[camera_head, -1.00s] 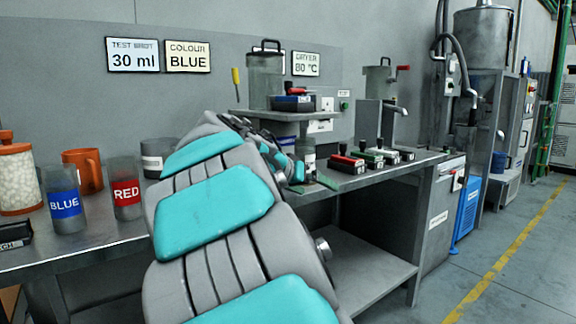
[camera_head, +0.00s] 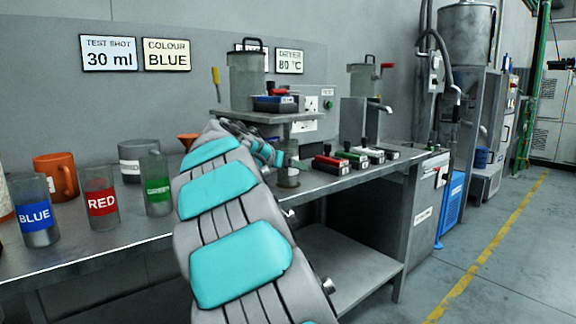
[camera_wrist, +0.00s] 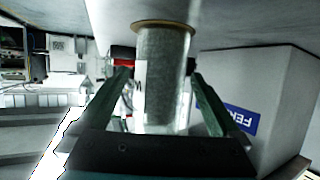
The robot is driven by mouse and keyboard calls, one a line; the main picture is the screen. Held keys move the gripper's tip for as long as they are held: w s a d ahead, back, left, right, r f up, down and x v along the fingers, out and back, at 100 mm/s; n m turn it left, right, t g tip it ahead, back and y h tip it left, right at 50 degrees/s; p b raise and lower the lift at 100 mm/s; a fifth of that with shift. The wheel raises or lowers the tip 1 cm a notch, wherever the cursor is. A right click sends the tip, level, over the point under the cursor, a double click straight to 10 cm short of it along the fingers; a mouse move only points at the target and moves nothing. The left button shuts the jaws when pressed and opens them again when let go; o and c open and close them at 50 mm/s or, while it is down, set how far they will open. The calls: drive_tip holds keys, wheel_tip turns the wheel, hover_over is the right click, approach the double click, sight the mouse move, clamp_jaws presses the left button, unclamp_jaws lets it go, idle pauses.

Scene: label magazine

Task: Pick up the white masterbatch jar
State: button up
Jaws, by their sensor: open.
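The white masterbatch jar (camera_head: 288,179) stands on the bench in the head view, a grey see-through cylinder partly hidden by my gripper (camera_head: 292,164). The wrist view looks upside down. There the jar (camera_wrist: 165,70) lies between the two dark green fingers of my gripper (camera_wrist: 159,78), with part of a white label and one dark letter showing at its left side. My gripper is open, one finger on each side of the jar. I cannot tell whether either finger touches it.
Jars labelled blue (camera_head: 38,215), red (camera_head: 101,200) and green (camera_head: 157,190) stand left of my arm, near an orange mug (camera_head: 57,176) and a grey cup (camera_head: 136,160). Several handled blocks (camera_head: 355,158) sit right of the jar. A raised shelf (camera_head: 265,115) is behind. A grey box (camera_wrist: 265,100) is close beside the gripper.

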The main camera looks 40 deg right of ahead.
drive_tip(key=shift+w+d+f, duration=0.15)
drive_tip(key=shift+d, duration=0.25)
drive_tip(key=c, duration=1.5)
drive_tip(key=shift+c, duration=0.2)
